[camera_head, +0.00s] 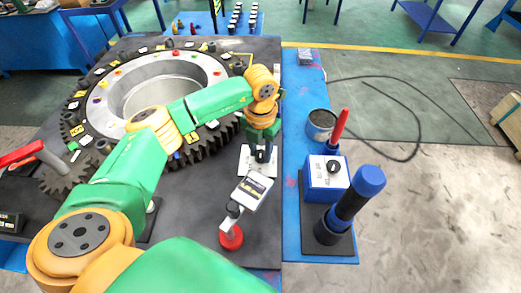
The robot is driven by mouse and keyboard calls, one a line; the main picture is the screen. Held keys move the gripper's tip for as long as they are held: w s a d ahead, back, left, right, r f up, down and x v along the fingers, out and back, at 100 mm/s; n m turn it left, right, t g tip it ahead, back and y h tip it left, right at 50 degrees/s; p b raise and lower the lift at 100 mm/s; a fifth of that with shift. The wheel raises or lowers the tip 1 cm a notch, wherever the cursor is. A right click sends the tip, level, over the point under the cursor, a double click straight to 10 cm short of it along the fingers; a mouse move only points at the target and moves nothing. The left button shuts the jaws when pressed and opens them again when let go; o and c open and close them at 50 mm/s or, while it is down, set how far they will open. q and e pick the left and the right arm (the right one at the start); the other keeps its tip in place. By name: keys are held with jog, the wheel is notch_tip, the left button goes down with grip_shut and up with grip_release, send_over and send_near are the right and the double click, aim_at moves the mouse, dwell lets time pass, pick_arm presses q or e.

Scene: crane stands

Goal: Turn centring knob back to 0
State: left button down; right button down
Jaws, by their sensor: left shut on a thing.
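My left gripper (262,147) points down over a white plate (246,165) near the right edge of the dark work table. It is shut on a small black knob (263,156) at that plate, which I take to be the centring knob. The fingers partly hide the knob, and its pointer and scale are too small to read. My right gripper is not in view.
Just in front stands a white instrument with a display (252,190) on a red-based stand (231,238). A large toothed ring (105,90) lies to the left. The blue side bench (291,220) holds a cup (321,124), a blue box (315,183) and a blue-handled tool (357,192).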

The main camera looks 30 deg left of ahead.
aim_at(260, 153)
pick_arm(q)
jog(key=c, duration=0.5)
grip_release()
notch_tip(260, 153, up, 7)
jog(key=shift+f+b, duration=0.15)
jog(key=shift+b, duration=0.75)
jog(key=shift+r, duration=0.25)
